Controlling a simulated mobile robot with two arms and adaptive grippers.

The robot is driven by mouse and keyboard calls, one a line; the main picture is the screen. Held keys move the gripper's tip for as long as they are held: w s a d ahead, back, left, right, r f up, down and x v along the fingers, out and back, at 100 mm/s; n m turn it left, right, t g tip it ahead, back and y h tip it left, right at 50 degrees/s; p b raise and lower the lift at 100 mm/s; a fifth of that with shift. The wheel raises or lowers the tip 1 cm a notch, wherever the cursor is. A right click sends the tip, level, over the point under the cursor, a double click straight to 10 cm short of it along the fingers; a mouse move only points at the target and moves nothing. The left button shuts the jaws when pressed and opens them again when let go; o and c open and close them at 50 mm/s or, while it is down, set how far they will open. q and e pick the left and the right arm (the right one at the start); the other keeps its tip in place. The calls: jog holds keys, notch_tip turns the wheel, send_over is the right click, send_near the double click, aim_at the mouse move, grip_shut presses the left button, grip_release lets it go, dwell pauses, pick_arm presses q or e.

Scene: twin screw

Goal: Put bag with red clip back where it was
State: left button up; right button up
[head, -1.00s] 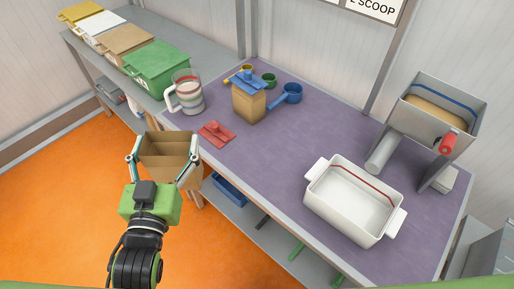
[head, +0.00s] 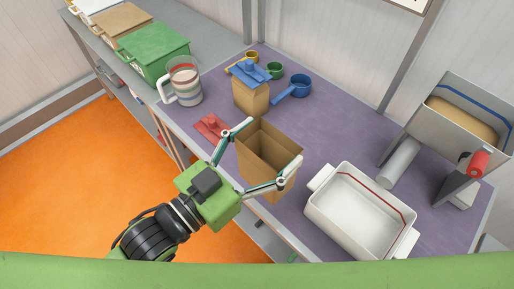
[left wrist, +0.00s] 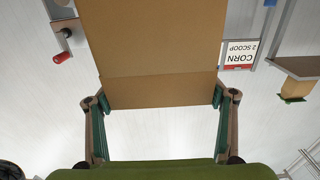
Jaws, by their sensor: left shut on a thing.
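My left gripper (head: 264,155) has its fingers on two sides of an open-topped, empty-looking brown paper bag (head: 270,142). The bag is upright, over the near edge of the purple table; I cannot tell whether its bottom touches. In the left wrist view the bag (left wrist: 150,45) fills the space between the fingers. The red clip (head: 209,127) lies on the table, apart from the bag, to the left of it. A second brown bag (head: 252,100), closed with a blue clip (head: 250,71), stands farther back. My right gripper is not in view.
A white tub (head: 360,212) stands right of the held bag, near a metal hopper (head: 455,115). Blue (head: 300,86), green (head: 275,70) and yellow (head: 251,57) scoops stand at the back. A clear jug (head: 184,82) is at the left.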

aim_at(261, 131)
pick_arm(q)
jog(key=w+f+b, duration=0.2)
jog(key=b, duration=0.1)
jog(key=shift+w+a, duration=0.25)
jog(key=w, duration=0.1)
jog(key=w+b, duration=0.1)
jog(key=w+f+b, duration=0.1)
jog(key=shift+w+a+f, duration=0.1)
jog(key=shift+w+a, duration=0.1)
jog(key=shift+a, duration=0.05)
jog(key=shift+w+a+f+p, duration=0.15)
jog(key=shift+w+p, duration=0.35)
jog(key=shift+w, duration=0.55)
jog(key=w+f, duration=0.4)
jog(key=f, duration=0.5)
jog(key=shift+w+a, duration=0.25)
jog(key=shift+a, duration=0.05)
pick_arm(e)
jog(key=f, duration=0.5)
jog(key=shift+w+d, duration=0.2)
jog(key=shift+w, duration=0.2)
